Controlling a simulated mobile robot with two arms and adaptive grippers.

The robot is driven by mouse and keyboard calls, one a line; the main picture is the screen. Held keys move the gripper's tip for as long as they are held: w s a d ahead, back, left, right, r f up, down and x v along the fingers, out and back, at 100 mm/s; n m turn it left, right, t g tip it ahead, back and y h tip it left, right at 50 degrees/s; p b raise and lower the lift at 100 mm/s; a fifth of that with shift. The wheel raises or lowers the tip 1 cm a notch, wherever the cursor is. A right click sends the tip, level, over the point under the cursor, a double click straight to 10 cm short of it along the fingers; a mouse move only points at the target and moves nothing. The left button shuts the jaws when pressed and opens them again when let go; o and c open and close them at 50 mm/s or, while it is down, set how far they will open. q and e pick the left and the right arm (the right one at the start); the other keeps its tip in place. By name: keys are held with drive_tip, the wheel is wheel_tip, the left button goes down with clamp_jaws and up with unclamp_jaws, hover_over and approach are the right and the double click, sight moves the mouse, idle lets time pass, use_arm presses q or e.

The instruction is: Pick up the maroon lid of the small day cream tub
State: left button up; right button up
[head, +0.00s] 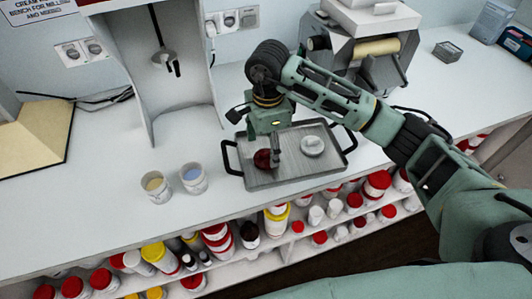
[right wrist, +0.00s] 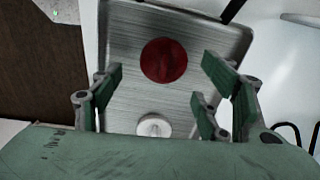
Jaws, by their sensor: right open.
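The maroon lid (head: 262,159) is round and sits over the left part of a grey metal tray (head: 240,178). In the right wrist view the lid (right wrist: 163,60) shows whole as a dark red disc; I cannot tell whether a tub is under it. My right gripper (head: 275,164) points down over the tray beside the lid, partly covering it in the head view. In the right wrist view the gripper (right wrist: 161,78) is open, its fingers apart on either side of the lid, with nothing held. My left gripper is not in view.
A round white piece (head: 312,146) lies on the tray right of the lid. Two cups (head: 157,186) (head: 193,178) stand on the bench to the left. A grey machine (head: 375,40) stands behind. Shelves below hold several red- and yellow-lidded tubs.

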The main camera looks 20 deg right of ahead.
sight(266, 154)
wheel_tip(266, 154, down, 3)
drive_tip(key=shift+a+r+p, duration=0.1)
drive_tip(key=shift+r+p, duration=0.05)
drive_tip(key=shift+p, duration=0.35)
drive_tip(key=shift+f, duration=0.6)
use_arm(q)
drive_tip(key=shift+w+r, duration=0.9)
use_arm(e)
drive_tip(key=c, duration=0.8)
